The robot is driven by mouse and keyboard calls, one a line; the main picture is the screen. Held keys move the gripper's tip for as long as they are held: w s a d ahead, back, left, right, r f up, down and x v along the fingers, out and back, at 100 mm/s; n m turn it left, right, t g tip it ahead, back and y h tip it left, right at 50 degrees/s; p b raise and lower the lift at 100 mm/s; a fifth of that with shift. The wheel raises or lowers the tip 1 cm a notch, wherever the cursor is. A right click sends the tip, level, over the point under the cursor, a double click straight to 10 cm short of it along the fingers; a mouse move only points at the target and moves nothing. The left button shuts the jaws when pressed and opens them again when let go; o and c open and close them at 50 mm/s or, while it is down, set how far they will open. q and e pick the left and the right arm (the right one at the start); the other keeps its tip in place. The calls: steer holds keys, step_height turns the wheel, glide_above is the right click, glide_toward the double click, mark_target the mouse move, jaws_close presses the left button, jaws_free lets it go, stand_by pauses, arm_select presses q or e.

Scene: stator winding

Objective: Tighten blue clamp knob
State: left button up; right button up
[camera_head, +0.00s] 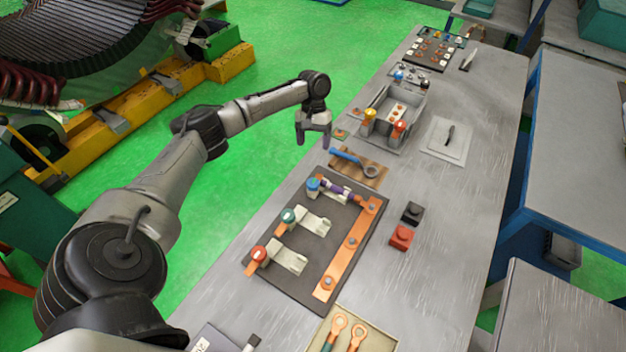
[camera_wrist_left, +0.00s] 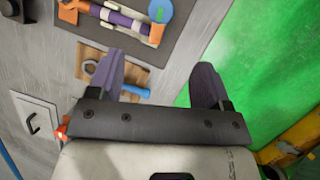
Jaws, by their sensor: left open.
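The blue clamp knob (camera_head: 313,187) sits at the far left corner of the dark clamp board (camera_head: 290,262), beside a purple and orange piece (camera_head: 338,189). In the left wrist view the blue knob (camera_wrist_left: 160,11) is at the top, beyond the fingertips and apart from them. A green knob (camera_head: 288,215) and an orange-red knob (camera_head: 258,254) stand on the nearer clamps of the board. My left gripper (camera_head: 314,140) is open and empty, raised near the table's left edge, farther back than the blue knob. Its two fingers (camera_wrist_left: 160,78) also show in the left wrist view. My right gripper is not in view.
A blue-handled wrench (camera_head: 353,162) lies on a wooden block behind the board. A grey bin (camera_head: 392,118) with yellow and orange items stands farther back. Black (camera_head: 412,212) and red (camera_head: 401,236) blocks sit right of the board. The table's right side is mostly clear.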

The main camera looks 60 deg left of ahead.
mark_target(313, 182)
arm_select(q)
steer(key=s+d+f+n, duration=0.1)
steer(key=f, duration=0.3)
steer(key=s+d+f+n, duration=0.1)
steer(key=d+f, duration=0.1)
steer(key=f, duration=0.2)
steer(key=d+f+n, duration=0.1)
steer(key=f+n, duration=0.1)
steer(key=f, duration=0.2)
steer(key=shift+s+d+f, duration=0.3)
steer(key=shift+s+f, duration=0.1)
steer(key=shift+c, duration=0.3)
steer(key=c, duration=0.9)
steer(key=shift+r+m+p, duration=0.2)
steer(key=shift+m+p, duration=0.1)
steer(key=shift+p, duration=0.55)
steer(key=shift+f, duration=0.1)
